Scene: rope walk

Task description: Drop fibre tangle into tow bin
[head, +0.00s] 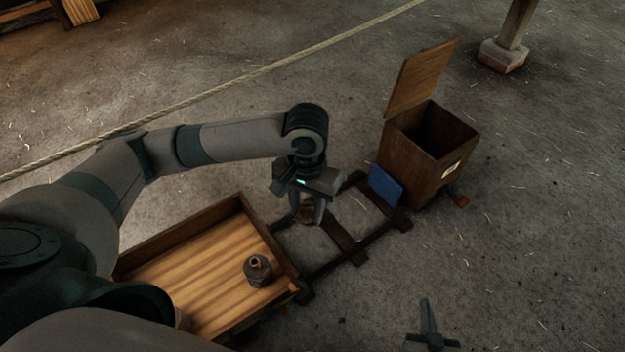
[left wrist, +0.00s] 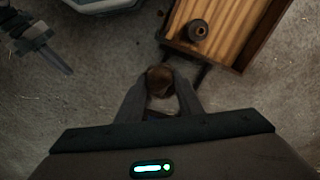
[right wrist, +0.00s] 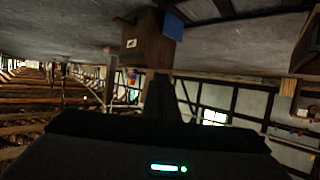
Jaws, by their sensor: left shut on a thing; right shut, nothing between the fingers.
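The brown fibre tangle (left wrist: 160,75) is between the fingertips of my left gripper (head: 308,218), which is shut on it. In the head view the tangle is mostly hidden by the fingers. My left gripper hangs over the rails, between the cart and the tow bin. The tow bin (head: 418,165) is a wooden box with its lid (head: 424,78) tilted up and its top open. It also shows upside down in the right wrist view (right wrist: 147,42). My right gripper (head: 425,306) is shut and empty at the bottom right of the head view.
A shallow wooden cart (head: 190,285) at the lower left carries a dark, round, knobbed object (head: 257,270). A blue panel (head: 385,185) leans by the bin's left side. A rope (head: 250,75) runs across the back. A post on a block (head: 503,56) stands beyond the bin.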

